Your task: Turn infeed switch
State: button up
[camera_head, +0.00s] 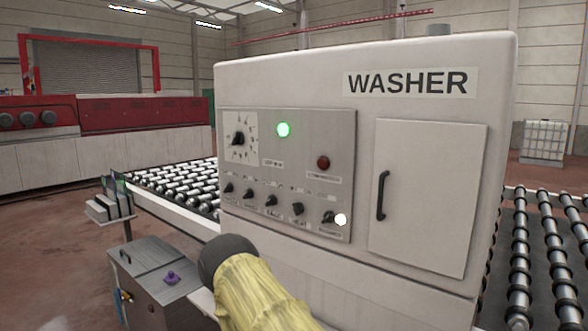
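The washer's metal control panel (262,150) faces me on the white cabinet. Along its lower part runs a row of several small black switches (271,200). The labels under them are too small to read, so I cannot tell which one is the infeed switch. The rightmost switch (327,217) has a bright white round spot beside it. My yellow-sleeved arm with a dark rounded end rises at bottom centre; my gripper's fingers do not show.
A cabinet door (428,195) with a black handle is right of the panel. Roller conveyors run behind left (180,185) and at right (545,240). A grey metal box (150,270) with a purple knob stands at lower left. Open floor lies at far left.

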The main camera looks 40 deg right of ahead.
aim_at(229, 187)
jog(key=z, duration=1)
jog(key=i, duration=0.5)
jog(key=u, duration=0.55)
jog(key=k, duration=1.25)
jog(key=z, duration=0.2)
jog(key=i, duration=1.1)
jog(key=u, duration=0.35)
jog(key=i, duration=0.65)
jog(key=u, duration=0.6)
